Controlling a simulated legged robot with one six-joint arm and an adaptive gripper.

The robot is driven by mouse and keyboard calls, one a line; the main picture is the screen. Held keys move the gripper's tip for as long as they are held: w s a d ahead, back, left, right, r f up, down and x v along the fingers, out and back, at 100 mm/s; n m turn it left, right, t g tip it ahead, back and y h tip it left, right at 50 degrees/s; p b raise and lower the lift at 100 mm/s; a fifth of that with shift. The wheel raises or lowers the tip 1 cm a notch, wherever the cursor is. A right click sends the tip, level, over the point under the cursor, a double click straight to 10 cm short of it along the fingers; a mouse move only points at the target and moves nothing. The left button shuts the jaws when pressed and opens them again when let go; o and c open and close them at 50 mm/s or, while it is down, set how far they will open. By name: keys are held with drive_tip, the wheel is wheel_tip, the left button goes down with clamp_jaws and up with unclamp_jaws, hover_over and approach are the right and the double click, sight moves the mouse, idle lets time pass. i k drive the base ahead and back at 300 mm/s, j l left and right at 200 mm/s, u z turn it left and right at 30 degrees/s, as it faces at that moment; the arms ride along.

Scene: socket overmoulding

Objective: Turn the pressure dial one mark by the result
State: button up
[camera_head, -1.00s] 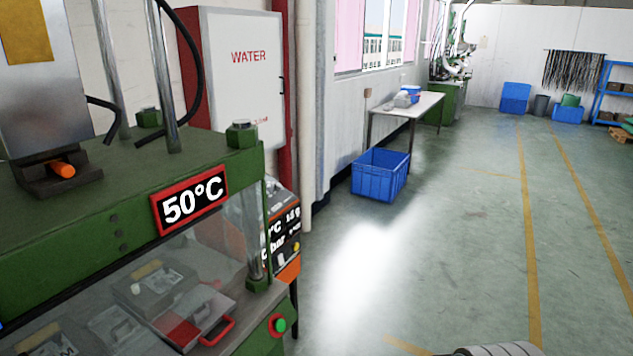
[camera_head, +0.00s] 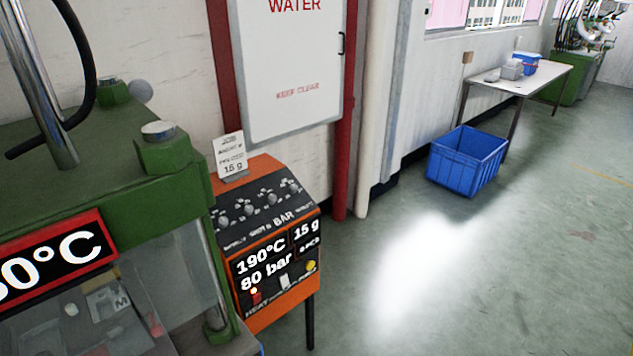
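An orange control box (camera_head: 262,240) on thin legs stands beside the green press. Its sloped dark top carries several small grey dials in a row (camera_head: 271,198); the word BAR shows near the right ones, but their marks are too small to read. Its front display (camera_head: 264,262) reads 190°C, 80 bar and 15 g. A white card (camera_head: 229,156) standing on the box reads 15 g in its lowest line; its upper lines are too small to read. My gripper is not in view.
The green press (camera_head: 110,200) with a red-framed temperature sign (camera_head: 52,260) fills the left. A white WATER cabinet (camera_head: 290,75) hangs behind the box. A blue crate (camera_head: 466,162) and a white table (camera_head: 515,78) stand at the right; the floor between is clear.

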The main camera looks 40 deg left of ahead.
sight(272, 198)
drive_tip(key=i+j+u, duration=0.1)
drive_tip(key=i+u, duration=0.3)
drive_tip(key=i+l+u, duration=0.1)
drive_tip(key=i+u, duration=0.3)
drive_tip(key=i+l+u, duration=0.25)
drive_tip(key=i+u, duration=0.15)
drive_tip(key=i+j+u, duration=0.1)
drive_tip(key=i+u, duration=0.15)
drive_tip(key=u, duration=0.15)
drive_tip(key=i+u, duration=0.55)
drive_tip(key=u, duration=0.2)
drive_tip(key=i+l+u, duration=0.1)
drive_tip(key=i+u, duration=0.5)
drive_tip(key=k+l, duration=0.05)
drive_tip(key=k, duration=0.05)
